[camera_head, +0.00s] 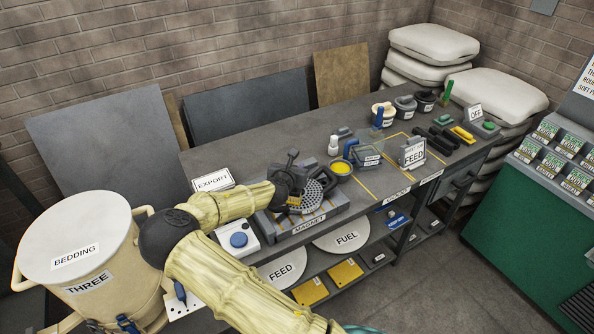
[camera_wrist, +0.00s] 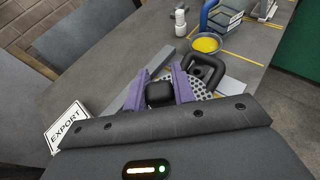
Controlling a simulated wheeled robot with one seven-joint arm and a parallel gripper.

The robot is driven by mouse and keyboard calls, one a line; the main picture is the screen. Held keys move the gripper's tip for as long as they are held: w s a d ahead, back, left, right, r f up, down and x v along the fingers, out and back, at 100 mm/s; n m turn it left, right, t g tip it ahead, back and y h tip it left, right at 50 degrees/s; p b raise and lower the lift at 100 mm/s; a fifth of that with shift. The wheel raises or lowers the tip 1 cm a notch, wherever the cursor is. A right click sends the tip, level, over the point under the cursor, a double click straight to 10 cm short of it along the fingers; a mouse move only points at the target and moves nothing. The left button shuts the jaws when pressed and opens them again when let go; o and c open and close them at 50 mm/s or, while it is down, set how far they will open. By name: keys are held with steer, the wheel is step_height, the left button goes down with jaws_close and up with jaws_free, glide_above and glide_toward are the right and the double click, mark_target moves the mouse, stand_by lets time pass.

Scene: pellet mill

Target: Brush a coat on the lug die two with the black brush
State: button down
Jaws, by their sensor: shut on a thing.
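A grey perforated round die (camera_head: 315,196) lies on the dark magnet block (camera_head: 310,222) at the near part of the bench; it also shows in the wrist view (camera_wrist: 197,87). I cannot read a number on it. My gripper (camera_wrist: 160,93) is over its left side, its purple fingers shut on a black block-like thing (camera_wrist: 159,95). The fingers and wrist hide much of that thing and part of the die. I cannot tell whether it is the black brush or part of the die.
A bowl of yellow stuff (camera_head: 341,168) stands behind the die. The EXPORT card (camera_head: 212,180) and a white box with a blue button (camera_head: 238,240) are to the left.

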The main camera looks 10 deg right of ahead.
steer(key=w+a+b, duration=0.1)
steer(key=w+a, duration=0.2)
steer(key=w, duration=0.6)
stand_by(0.9)
steer(key=shift+d, duration=0.1)
steer(key=d, duration=0.2)
steer(key=w+d, duration=0.1)
steer(key=shift+w+d+b, duration=0.1)
steer(key=shift+d+b, duration=0.25)
steer(key=shift+d, duration=0.05)
stand_by(0.5)
steer(key=s+d+b, duration=0.2)
steer(key=s+d, duration=0.2)
steer(key=s, duration=0.8)
steer(key=shift+s, duration=0.15)
stand_by(1.3)
steer(key=shift+d, duration=0.1)
